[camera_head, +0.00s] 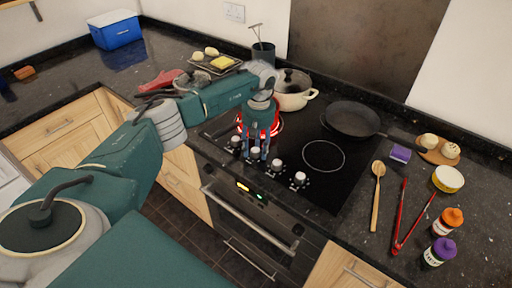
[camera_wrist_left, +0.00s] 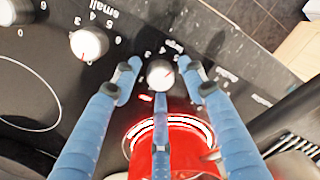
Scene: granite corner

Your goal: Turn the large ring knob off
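The hob's glowing red large ring (camera_head: 272,124) lies beneath my left arm in the head view; it also glows in the left wrist view (camera_wrist_left: 180,140). A round silver knob (camera_wrist_left: 160,74) sits between my left fingertips, beside a label that seems to read "large" and a small red light. My left gripper (camera_wrist_left: 161,72) is open, with fingertips either side of the knob and visible gaps; a third finger reaches its near edge. In the head view the gripper (camera_head: 256,152) is down at the knob row and partly covers this knob. My right gripper is not in view.
Other knobs (camera_head: 277,165) (camera_head: 299,179) stand close by along the hob's front edge. A dark frying pan (camera_head: 352,117) and a cream pot (camera_head: 292,98) stand at the back. Red tongs (camera_head: 400,225) and a wooden spoon (camera_head: 376,200) lie on the right counter.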

